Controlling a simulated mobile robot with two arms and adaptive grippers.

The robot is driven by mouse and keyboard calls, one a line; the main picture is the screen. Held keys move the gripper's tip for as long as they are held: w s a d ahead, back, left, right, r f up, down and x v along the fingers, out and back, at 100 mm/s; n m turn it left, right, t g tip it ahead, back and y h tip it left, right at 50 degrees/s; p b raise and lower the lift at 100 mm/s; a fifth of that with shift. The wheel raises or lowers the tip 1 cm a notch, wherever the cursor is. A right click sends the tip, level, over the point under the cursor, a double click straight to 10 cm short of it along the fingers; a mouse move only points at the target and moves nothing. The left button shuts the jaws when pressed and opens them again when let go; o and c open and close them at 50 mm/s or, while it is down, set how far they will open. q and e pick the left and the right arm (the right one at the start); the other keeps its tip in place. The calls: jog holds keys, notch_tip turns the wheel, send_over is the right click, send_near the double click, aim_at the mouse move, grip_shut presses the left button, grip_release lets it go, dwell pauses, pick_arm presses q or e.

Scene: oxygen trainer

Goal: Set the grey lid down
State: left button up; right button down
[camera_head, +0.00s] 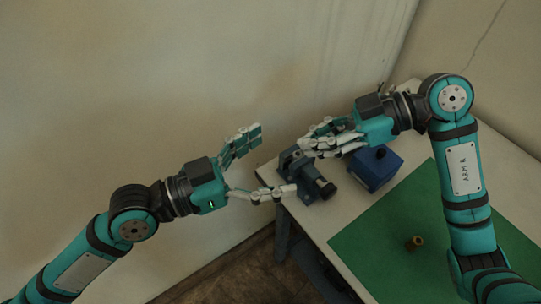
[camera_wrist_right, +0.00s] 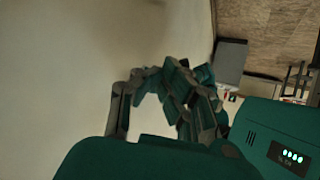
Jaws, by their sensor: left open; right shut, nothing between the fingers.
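I cannot make out a grey lid for certain in either view. My left gripper (camera_head: 262,166) is open and empty, its fingers spread wide beside the table's left corner. My right gripper (camera_head: 316,146) is shut with nothing in it, above the back of the table; its fingers also show in the right wrist view (camera_wrist_right: 172,92). Below and between the grippers, a dark grey device (camera_head: 297,166) with a black cylindrical part (camera_head: 325,188) stands at the table's left edge. The right hand hides the area behind it.
A blue box (camera_head: 376,172) with a dark knob stands right of the device, close under the right arm. A green mat (camera_head: 375,235) covers the table's front, with a small brass-coloured cylinder (camera_head: 414,242) on it. A wall (camera_head: 200,90) rises behind the table (camera_head: 305,212).

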jog(key=s+d+r+m+t, duration=0.2)
jog(key=d+r+m+t, duration=0.1)
jog(key=d+r, duration=0.1)
jog(key=shift+r+t, duration=0.3)
jog(key=shift+r, duration=0.2)
